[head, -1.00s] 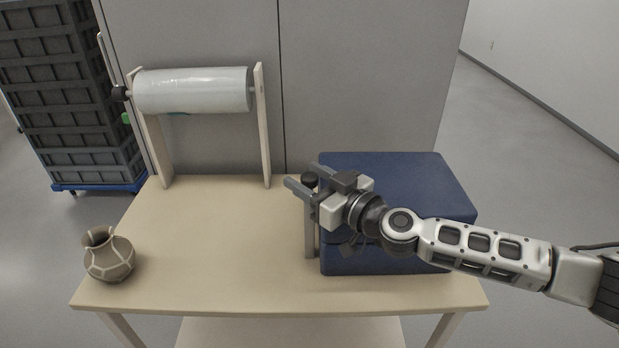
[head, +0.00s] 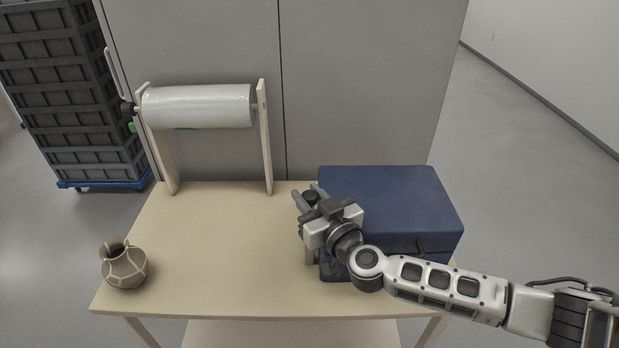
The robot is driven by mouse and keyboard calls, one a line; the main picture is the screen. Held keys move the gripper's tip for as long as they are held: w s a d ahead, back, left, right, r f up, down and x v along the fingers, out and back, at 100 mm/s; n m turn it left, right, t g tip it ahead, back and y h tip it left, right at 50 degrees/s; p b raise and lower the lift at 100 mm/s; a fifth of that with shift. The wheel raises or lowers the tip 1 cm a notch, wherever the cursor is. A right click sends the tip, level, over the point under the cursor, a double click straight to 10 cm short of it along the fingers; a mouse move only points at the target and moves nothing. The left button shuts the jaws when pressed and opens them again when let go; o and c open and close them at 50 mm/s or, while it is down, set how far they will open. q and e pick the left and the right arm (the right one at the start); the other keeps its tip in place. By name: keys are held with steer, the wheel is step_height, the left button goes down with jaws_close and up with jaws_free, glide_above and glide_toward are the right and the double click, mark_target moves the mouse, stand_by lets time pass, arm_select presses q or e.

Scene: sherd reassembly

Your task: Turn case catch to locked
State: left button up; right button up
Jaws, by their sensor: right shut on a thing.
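The blue case (head: 395,200) stands closed on the right part of the table. Its catch, a dark round knob (head: 310,197) on a pale upright piece at the case's left side, sits between the fingers of my right gripper (head: 309,193). The gripper is shut on the knob, with its fingers pointing away from me. The gripper body hides most of the catch and the case's near left corner, so I cannot read any lock mark. My left gripper is not in view.
The wooden table (head: 220,240) is clear in its middle. A pale-lined brown vase (head: 124,265) stands at its left front. A roll of clear wrap (head: 200,106) hangs on a wooden stand at the back. Stacked dark crates (head: 75,110) stand behind at left.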

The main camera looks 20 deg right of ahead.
steer(key=m+h, duration=0.2)
steer(key=h, duration=0.1)
steer(key=m+h, duration=0.1)
steer(key=h, duration=0.2)
steer(key=shift+a+f+m, duration=0.1)
steer(key=shift+a+m, duration=0.05)
steer(key=shift+m, duration=0.25)
steer(key=m+g+h, duration=0.1)
steer(key=m+h, duration=0.2)
steer(key=h, duration=0.1)
steer(key=m+g+h, duration=0.2)
steer(key=m+h, duration=0.1)
steer(key=h, duration=0.1)
steer(key=shift+h, duration=0.4)
steer(key=shift+g, duration=0.3)
steer(key=o, duration=1)
steer(key=shift+c, duration=0.2)
